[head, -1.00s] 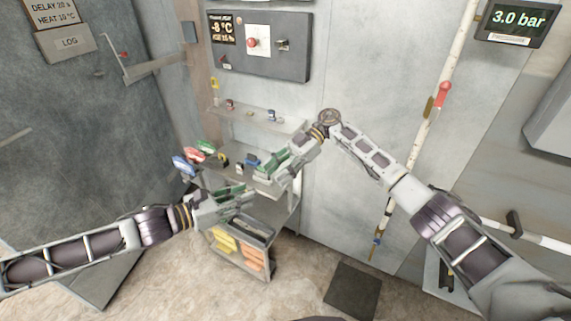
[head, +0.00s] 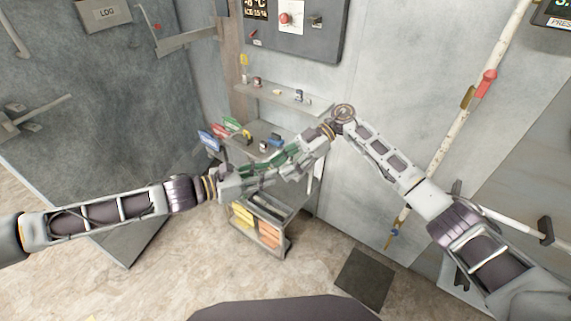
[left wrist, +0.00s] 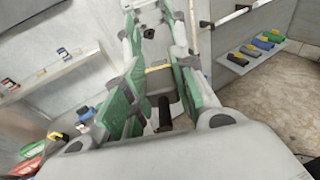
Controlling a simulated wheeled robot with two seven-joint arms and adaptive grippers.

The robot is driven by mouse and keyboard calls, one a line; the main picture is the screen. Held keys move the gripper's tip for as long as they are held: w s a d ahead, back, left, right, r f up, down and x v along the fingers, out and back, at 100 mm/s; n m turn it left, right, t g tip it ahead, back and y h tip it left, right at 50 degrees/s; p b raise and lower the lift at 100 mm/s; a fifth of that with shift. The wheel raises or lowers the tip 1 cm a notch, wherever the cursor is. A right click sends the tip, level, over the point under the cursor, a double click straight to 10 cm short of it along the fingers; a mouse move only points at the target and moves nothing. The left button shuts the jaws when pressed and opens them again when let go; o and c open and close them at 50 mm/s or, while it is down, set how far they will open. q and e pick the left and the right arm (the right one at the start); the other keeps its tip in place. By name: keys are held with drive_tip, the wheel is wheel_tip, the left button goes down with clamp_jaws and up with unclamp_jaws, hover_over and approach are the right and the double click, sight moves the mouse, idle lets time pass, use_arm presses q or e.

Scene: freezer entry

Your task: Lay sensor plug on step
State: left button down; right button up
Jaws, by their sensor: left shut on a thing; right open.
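My left gripper (head: 256,178) has green finger pads and is in front of the small grey stand. In the left wrist view its pads flank a dark cylindrical piece (left wrist: 164,112), which looks like the sensor plug; the gripper is shut on it. In the head view the piece is hidden by the fingers. My right gripper (head: 282,160) is open, close beside and just above the left one, and the two overlap in the head view. I cannot tell which surface is the step.
A wall shelf (head: 318,107) with small items is behind the grippers. Red, green and blue items (head: 210,141) lie at the stand's left. Yellow (head: 243,213) and orange (head: 268,234) pieces sit low in it. A dark floor mat (head: 364,279) lies at right.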

drive_tip(key=c, duration=1)
use_arm(q)
drive_tip(key=c, duration=1.1)
unclamp_jaws()
use_arm(e)
clamp_jaws()
use_arm(q)
drive_tip(key=shift+a, duration=0.15)
drive_tip(key=shift+v, duration=5.85)
